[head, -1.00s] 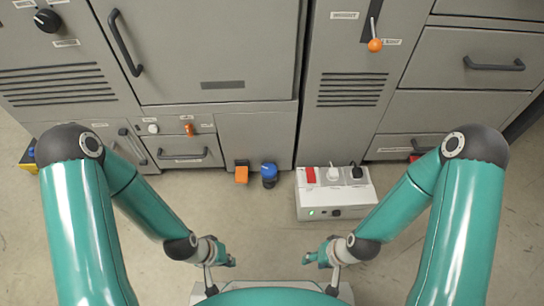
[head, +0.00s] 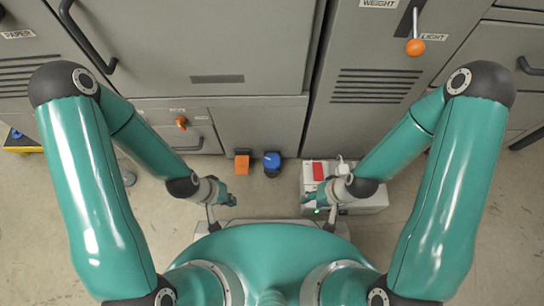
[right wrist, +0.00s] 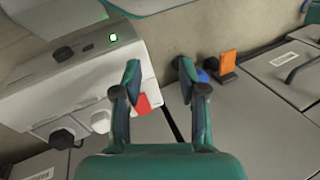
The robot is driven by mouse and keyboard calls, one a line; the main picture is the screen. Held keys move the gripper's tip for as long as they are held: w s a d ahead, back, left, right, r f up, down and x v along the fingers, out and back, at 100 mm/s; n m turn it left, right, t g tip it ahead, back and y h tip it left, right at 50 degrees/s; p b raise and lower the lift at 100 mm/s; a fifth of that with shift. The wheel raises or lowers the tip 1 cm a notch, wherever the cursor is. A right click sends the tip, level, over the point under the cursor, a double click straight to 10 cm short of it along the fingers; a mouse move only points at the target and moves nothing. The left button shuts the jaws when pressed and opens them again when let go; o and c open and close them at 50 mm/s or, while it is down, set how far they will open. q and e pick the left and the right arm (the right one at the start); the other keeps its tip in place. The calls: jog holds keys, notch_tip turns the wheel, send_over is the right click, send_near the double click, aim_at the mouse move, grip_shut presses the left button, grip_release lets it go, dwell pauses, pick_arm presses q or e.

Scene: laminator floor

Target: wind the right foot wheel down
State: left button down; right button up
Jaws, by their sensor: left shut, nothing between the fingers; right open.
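A blue wheel (head: 271,160) on a dark base stands on the floor at the foot of the cabinet, just right of an orange pedal (head: 242,163). In the right wrist view the blue wheel (right wrist: 203,76) is partly hidden behind a finger, near the orange pedal (right wrist: 228,63). My left gripper (head: 224,198) is shut and empty, on the near side of the pedal and wheel. My right gripper (head: 314,201) is open and empty, in front of the white box and to the right of the wheel. In the right wrist view its two fingers (right wrist: 160,78) are spread apart.
A white box (head: 370,202) with a red switch (head: 318,171) and a green light stands on the floor at the right, close to my right gripper. Grey cabinets (head: 255,125) rise behind. A yellow and blue item (head: 18,143) is at the far left. Bare floor lies left of my left gripper.

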jog(key=shift+o, duration=0.8)
jog(key=shift+a, duration=0.1)
jog(key=o, duration=0.8)
jog(key=w+a, duration=0.1)
jog(key=w+a+n+p, duration=0.1)
jog(key=w, duration=0.1)
jog(key=w+r+n+t+p, duration=0.1)
jog(key=shift+w+a+h, duration=0.4)
jog(key=w+a+r+n+t+h+p, duration=0.2)
jog(key=w+a+n+t+p, duration=0.15)
jog(key=w+a, duration=0.35)
jog(key=shift+g, duration=0.45)
jog(key=b+x, duration=0.2)
jog(key=x, duration=0.3)
jog(key=b+x, duration=0.3)
jog(key=x, duration=0.3)
jog(key=b+x, duration=0.2)
jog(key=x, duration=0.4)
jog(key=shift+a+f, duration=0.1)
jog(key=shift+a, duration=0.2)
